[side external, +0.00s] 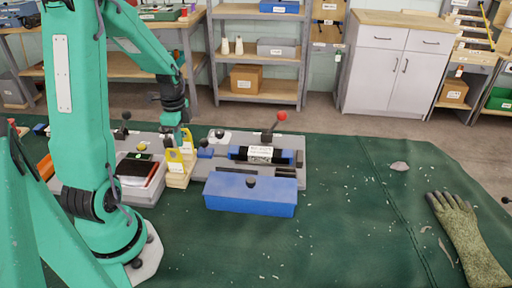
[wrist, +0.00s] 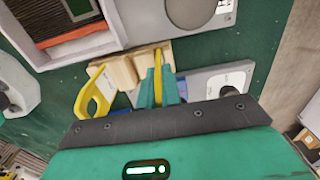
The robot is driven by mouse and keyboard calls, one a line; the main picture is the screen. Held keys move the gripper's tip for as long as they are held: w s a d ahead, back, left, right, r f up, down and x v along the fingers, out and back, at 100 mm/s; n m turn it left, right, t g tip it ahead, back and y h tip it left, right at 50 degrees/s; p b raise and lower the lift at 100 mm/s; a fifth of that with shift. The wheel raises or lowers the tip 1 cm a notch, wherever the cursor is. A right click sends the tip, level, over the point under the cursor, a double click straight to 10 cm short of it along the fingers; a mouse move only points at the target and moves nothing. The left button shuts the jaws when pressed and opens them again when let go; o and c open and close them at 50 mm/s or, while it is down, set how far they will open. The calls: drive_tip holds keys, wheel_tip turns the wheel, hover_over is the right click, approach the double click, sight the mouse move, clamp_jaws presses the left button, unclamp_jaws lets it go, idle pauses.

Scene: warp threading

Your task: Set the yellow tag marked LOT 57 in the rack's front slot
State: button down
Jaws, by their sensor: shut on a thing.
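A pale wooden rack (side external: 180,179) stands among the grey fixtures on the green mat; it also shows in the wrist view (wrist: 124,73). My gripper (wrist: 160,86) is shut on a yellow tag (wrist: 158,66), seen edge-on between the teal fingers, at the rack's right side in the wrist view. I cannot tell whether this tag is seated in a slot or just above it. No lot marking is readable on either tag.
A grey tray (side external: 143,188) with dark and red contents lies left of the rack. To the right are a grey fixture with a red-knobbed lever (side external: 281,117) and a blue box (side external: 250,194). A glove (side external: 465,235) lies far right; the mat between is mostly clear.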

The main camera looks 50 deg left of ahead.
drive_tip(key=shift+f, duration=0.35)
idle(0.4)
drive_tip(key=c, duration=1.2)
unclamp_jaws()
drive_tip(key=shift+r, duration=0.15)
drive_tip(key=shift+r, duration=3.4)
